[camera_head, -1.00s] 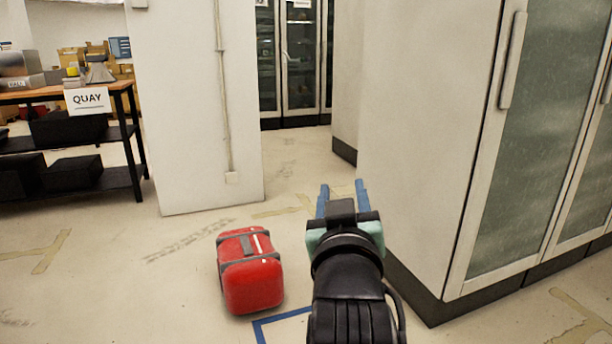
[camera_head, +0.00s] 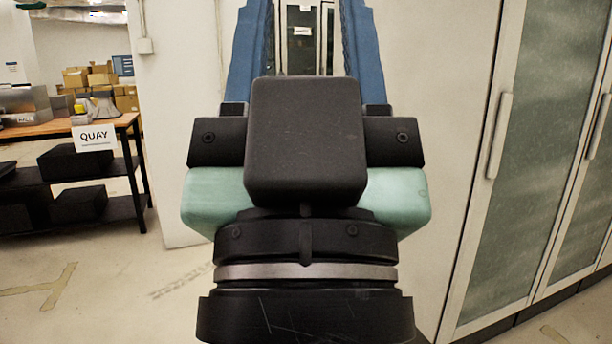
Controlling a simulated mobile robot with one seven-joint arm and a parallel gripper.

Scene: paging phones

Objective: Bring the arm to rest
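My gripper (camera_head: 307,40) fills the middle of the head view, raised close to the camera and pointing away from it. Its two blue fingers stand wide apart, with nothing seen between them but the far cabinets. The fingertips run out of the top of the picture. The wrist and the gripper body hide the floor straight ahead.
A shelf table (camera_head: 62,125) with a QUAY sign (camera_head: 94,138) and boxes stands at the left. A white wall pillar (camera_head: 180,110) is behind my gripper on the left. Tall glass-door cabinets (camera_head: 540,150) stand close on the right. Floor shows at the lower left.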

